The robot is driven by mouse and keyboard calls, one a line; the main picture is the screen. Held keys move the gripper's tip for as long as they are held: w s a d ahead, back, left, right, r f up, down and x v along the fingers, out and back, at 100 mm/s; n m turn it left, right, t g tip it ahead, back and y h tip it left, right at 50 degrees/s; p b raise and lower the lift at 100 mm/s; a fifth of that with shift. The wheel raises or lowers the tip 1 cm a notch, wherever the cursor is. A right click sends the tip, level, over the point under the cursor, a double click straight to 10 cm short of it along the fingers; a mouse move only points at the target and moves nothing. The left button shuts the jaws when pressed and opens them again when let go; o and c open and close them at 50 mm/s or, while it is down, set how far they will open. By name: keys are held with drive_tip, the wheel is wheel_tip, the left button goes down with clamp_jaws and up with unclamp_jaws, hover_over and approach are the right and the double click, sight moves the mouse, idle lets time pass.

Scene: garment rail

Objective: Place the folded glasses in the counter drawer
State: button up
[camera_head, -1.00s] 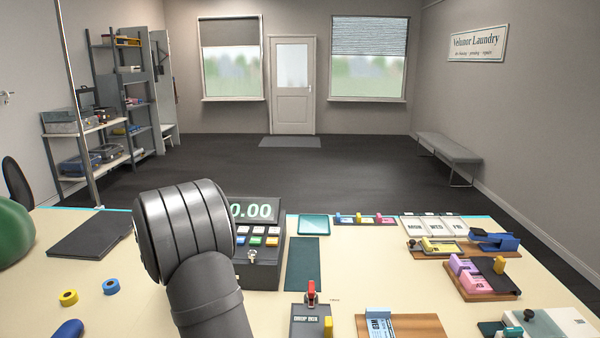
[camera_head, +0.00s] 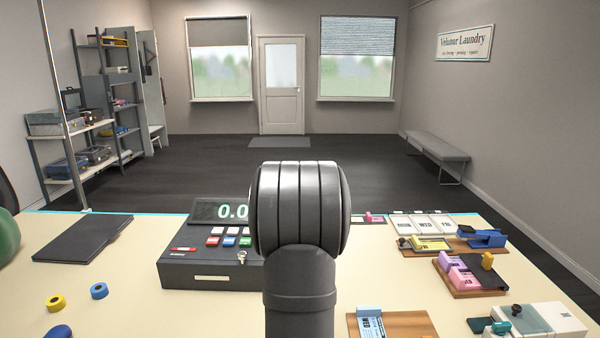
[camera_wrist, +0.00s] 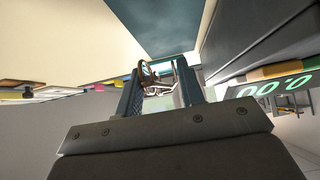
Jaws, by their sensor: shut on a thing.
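The folded glasses (camera_wrist: 152,70), thin brown frames with pale lenses, show in the wrist view between the two fingers of my gripper (camera_wrist: 160,88). My gripper is shut on them. In the head view my dark arm covers the gripper and the glasses. The cream counter (camera_head: 130,300) spreads across the front of the head view. No counter drawer can be made out for certain; the arm hides the middle of the counter.
A dark cash register (camera_head: 212,274) stands just left of my arm; it also shows at the right in the wrist view (camera_wrist: 265,35). A black folder (camera_head: 82,238) lies at left. Pink blocks on a wooden tray (camera_head: 470,291) and a blue stapler (camera_head: 482,238) stand at right.

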drive_tip(key=shift+s+d+f, duration=0.1)
drive_tip(key=shift+d+f, duration=0.05)
drive_tip(key=shift+f, duration=0.4)
drive_tip(key=shift+s+d+f, duration=0.1)
drive_tip(key=shift+f, duration=0.4)
idle(3.4)
